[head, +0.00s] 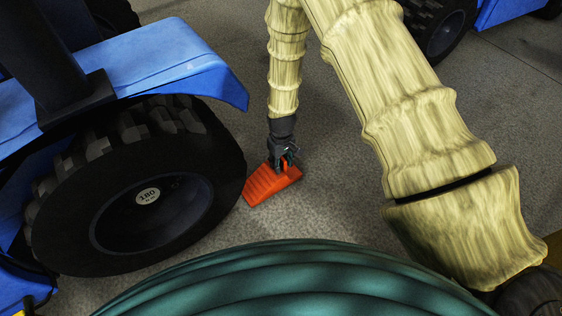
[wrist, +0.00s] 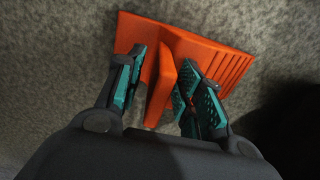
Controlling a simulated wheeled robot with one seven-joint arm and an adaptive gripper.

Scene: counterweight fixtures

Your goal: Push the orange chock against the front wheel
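The orange chock (head: 268,184) lies on the floor just right of the big black front wheel (head: 150,200) of the blue vehicle, with its ribbed slope towards the tyre. In the head view its left edge is close to the tyre; I cannot tell whether they touch. My gripper (head: 284,162) is low over the chock's far end. In the wrist view, the chock (wrist: 215,62) has an upright orange plate between the two teal fingers of my gripper (wrist: 162,62). The right finger is close to the plate. A gap shows between the left finger and the plate.
A blue fender (head: 165,60) overhangs the wheel. Another blue vehicle with a dark wheel (head: 440,28) stands at the upper right. Grey floor (head: 335,190) is clear right of the chock. A dark shape (wrist: 285,120), perhaps the tyre, fills the wrist view's right edge.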

